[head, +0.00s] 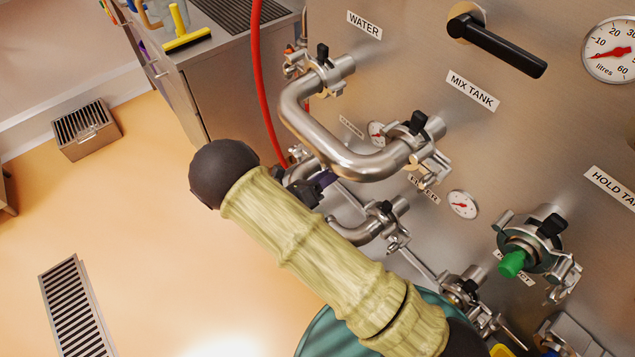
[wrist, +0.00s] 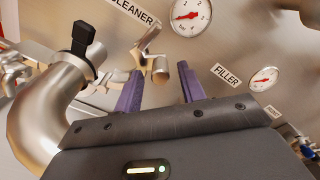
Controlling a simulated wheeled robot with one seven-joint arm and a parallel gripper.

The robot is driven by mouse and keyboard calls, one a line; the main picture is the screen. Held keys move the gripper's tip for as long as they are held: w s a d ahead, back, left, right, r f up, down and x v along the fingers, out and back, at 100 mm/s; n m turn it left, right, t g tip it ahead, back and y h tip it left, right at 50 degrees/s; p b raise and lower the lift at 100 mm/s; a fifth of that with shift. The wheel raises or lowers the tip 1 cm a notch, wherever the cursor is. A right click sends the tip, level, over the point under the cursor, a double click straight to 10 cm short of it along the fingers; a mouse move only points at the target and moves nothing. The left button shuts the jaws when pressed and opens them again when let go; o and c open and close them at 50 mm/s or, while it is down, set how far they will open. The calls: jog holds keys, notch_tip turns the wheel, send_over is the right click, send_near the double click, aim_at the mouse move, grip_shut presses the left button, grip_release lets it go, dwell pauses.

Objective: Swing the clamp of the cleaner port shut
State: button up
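In the wrist view the cleaner port is under the CLEANER label (wrist: 132,12). Its steel pipe bend (wrist: 45,115) with a black handle (wrist: 82,40) stands left of my gripper (wrist: 160,62). A steel clamp piece (wrist: 147,45) with a rounded end (wrist: 160,70) sticks out by the port, seen between my two purple fingers. The fingers are apart with a gap between them; I cannot tell whether either touches the clamp. In the head view my gripper (head: 322,182) is mostly hidden behind my arm, which also covers much of the cleaner port.
The filler gauge (head: 463,204) and a green-capped port (head: 514,262) lie to the right.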

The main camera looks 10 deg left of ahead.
jog(key=shift+x, duration=1.2)
jog(key=shift+r, duration=0.1)
